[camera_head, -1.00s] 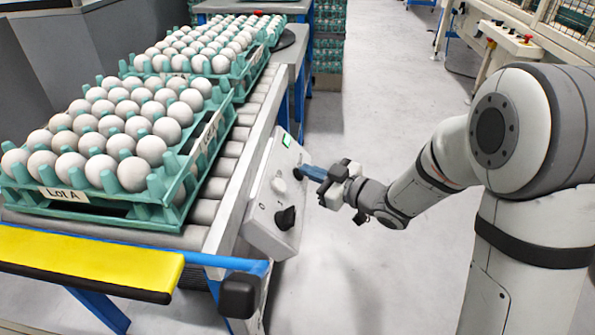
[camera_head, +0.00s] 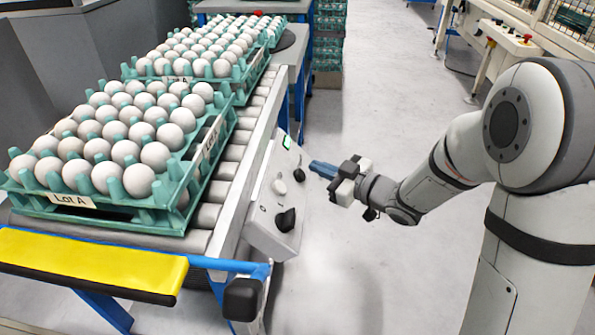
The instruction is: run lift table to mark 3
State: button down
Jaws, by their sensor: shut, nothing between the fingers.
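A grey control panel (camera_head: 262,225) is fixed to the side of the roller table. It carries a small green display (camera_head: 287,142), a black knob (camera_head: 300,173) on the upper right, a pale knob or button (camera_head: 279,187), and a larger black knob (camera_head: 286,220) lower down. My gripper (camera_head: 314,168) is shut and empty, its blue fingertips pointing left just beside the upper black knob, with a small gap visible. Any scale or mark 3 is too small to make out, and so is the display's reading.
Green egg trays (camera_head: 205,192) full of white eggs stand on the rollers (camera_head: 225,168), the front one labelled Lot A. A yellow padded bar (camera_head: 90,262) and a black-capped blue rail end (camera_head: 243,298) are in front. The grey floor (camera_head: 370,110) right of the panel is clear.

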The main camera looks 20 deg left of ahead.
jog(key=d+r+p, duration=0.2)
jog(key=d, duration=0.1)
jog(key=shift+w+r, duration=0.3)
jog(key=shift+w, duration=0.05)
jog(key=shift+w+r, duration=0.1)
dwell(0.4)
